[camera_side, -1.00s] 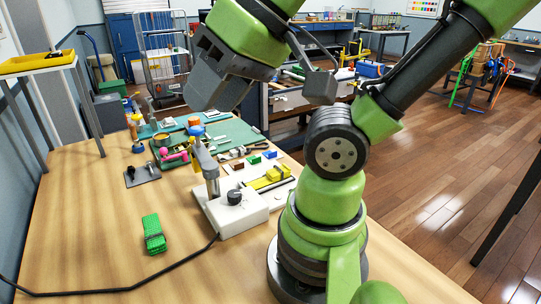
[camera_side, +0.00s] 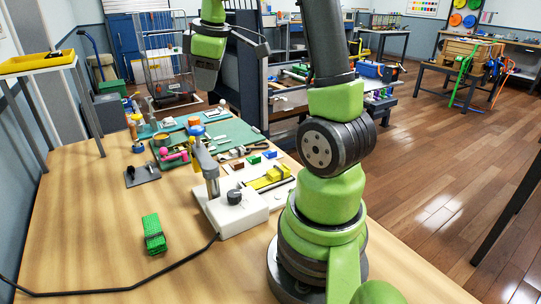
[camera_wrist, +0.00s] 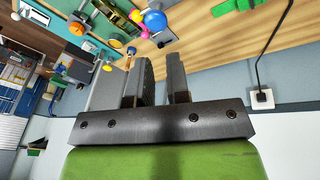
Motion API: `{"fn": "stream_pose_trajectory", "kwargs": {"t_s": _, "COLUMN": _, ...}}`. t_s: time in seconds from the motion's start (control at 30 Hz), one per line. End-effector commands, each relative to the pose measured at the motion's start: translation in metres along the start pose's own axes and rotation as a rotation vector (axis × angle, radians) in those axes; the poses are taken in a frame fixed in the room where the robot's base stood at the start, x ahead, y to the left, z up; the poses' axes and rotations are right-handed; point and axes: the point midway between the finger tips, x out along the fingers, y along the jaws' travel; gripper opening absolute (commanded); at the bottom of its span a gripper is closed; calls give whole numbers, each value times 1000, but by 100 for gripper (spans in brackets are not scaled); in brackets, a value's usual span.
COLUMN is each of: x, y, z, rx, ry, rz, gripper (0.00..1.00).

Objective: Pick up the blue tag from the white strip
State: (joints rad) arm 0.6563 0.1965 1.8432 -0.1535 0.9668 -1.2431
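A small blue tag (camera_side: 270,154) lies at the right end of a short row, beside a green tag (camera_side: 254,160) and a brown tag (camera_side: 236,166). The tags are on or against a pale, white strip (camera_side: 247,173); its edges are too small to make out fully. My gripper (camera_wrist: 159,66) shows in the wrist view with its two dark fingers apart and nothing visible between them. In the side view the end of my arm (camera_side: 205,74) hangs above and behind the bench, well away from the tags. I cannot make out the blue tag in the wrist view.
A white box with a knob (camera_side: 235,207) and a grey post stands in front of the tags. A yellow fixture (camera_side: 268,177) lies close beside them. Several tools clutter the green mat (camera_side: 235,133).

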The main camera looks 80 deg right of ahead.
Motion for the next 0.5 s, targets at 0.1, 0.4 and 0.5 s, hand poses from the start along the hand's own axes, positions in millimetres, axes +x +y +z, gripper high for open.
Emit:
{"fn": "stream_pose_trajectory", "kwargs": {"t_s": 0.1, "x": 44, "y": 52, "z": 38, "rx": -131, "ry": -90, "rz": -42, "gripper": 16}}
{"fn": "stream_pose_trajectory", "kwargs": {"t_s": 0.4, "x": 132, "y": 116, "z": 153, "rx": -434, "ry": -177, "rz": -191, "gripper": 16}}
{"fn": "stream_pose_trajectory", "kwargs": {"t_s": 0.5, "x": 145, "y": 119, "z": 173, "rx": -484, "ry": -178, "rz": -217, "gripper": 16}}
